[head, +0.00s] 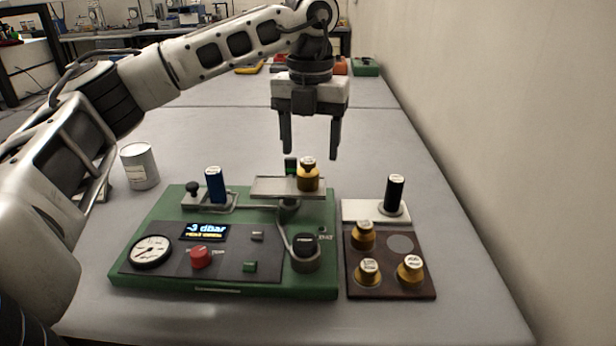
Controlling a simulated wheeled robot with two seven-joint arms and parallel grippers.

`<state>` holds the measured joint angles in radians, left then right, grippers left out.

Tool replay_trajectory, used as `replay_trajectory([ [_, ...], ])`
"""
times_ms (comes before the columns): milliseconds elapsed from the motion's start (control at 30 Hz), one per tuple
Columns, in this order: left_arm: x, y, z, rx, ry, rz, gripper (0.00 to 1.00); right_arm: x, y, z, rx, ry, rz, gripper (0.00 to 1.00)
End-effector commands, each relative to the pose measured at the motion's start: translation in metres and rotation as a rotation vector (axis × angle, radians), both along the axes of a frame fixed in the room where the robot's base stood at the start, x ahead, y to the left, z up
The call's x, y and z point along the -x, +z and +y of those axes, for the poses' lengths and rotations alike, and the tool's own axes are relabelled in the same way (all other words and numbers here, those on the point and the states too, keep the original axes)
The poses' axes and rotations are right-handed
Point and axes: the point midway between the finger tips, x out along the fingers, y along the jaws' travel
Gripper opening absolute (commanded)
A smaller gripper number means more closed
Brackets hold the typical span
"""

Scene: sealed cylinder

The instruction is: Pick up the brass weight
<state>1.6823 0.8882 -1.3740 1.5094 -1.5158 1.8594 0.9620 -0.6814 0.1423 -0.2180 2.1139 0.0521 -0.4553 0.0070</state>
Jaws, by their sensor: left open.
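One brass weight (308,176) stands upright on the small grey plate (270,187) at the back of the green device (180,280). Three more brass weights, one at the upper left (363,236), one at the front left (367,272) and one at the right (411,269), stand on the dark brown tray (420,290). An empty round grey spot shows on the tray. My left gripper (311,150) is open and empty, pointing down, above and near the weight on the plate. My right gripper is out of view.
A black cylinder (395,193) stands on a white pad behind the tray. A blue cylinder (215,184) stands on the device, with a gauge (151,251), a display and knobs. A white can (139,166) is at the left. A wall (500,130) bounds the right side.

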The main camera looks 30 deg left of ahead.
Motion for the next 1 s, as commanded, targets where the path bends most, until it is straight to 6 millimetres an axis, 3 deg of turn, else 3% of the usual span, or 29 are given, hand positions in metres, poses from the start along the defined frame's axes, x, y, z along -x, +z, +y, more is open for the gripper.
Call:
replay_trajectory([
  [167,0.000,-0.010,0.001,0.000,0.000,0.000,0.61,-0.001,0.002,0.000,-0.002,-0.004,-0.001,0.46],
  [500,0.001,-0.054,0.005,0.001,-0.001,-0.001,0.61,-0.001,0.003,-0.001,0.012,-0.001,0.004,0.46],
  [767,0.000,-0.057,0.005,0.001,-0.001,-0.003,0.61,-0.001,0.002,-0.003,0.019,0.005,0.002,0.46],
  [900,0.000,-0.057,0.005,0.001,-0.001,-0.003,0.22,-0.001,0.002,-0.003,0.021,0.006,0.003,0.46],
  [1000,0.000,-0.057,0.005,0.001,-0.001,-0.003,0.00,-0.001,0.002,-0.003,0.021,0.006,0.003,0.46],
])
